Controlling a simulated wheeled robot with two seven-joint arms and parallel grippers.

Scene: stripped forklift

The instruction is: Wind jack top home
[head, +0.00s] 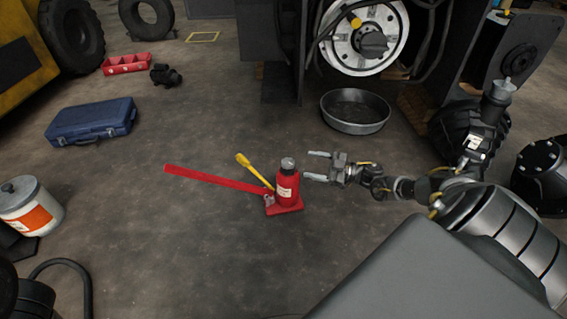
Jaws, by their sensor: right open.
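A red bottle jack (286,189) stands upright on the concrete floor near the middle of the head view. Its grey round top (288,163) sits at the upper end of the red body. A long red handle (218,179) reaches from the jack to the upper left, and a shorter yellow lever (253,171) slants up beside it. My right gripper (314,165) is just right of the jack top, its two fingers pointing left. It is open, with nothing visible between the fingers. My left gripper does not show.
Behind stands the forklift's wheel hub (366,38) with a round metal pan (355,112) below it. A blue toolbox (91,122), a red tray (127,63) and a white-and-orange bucket (30,207) are at the left. The floor in front of the jack is clear.

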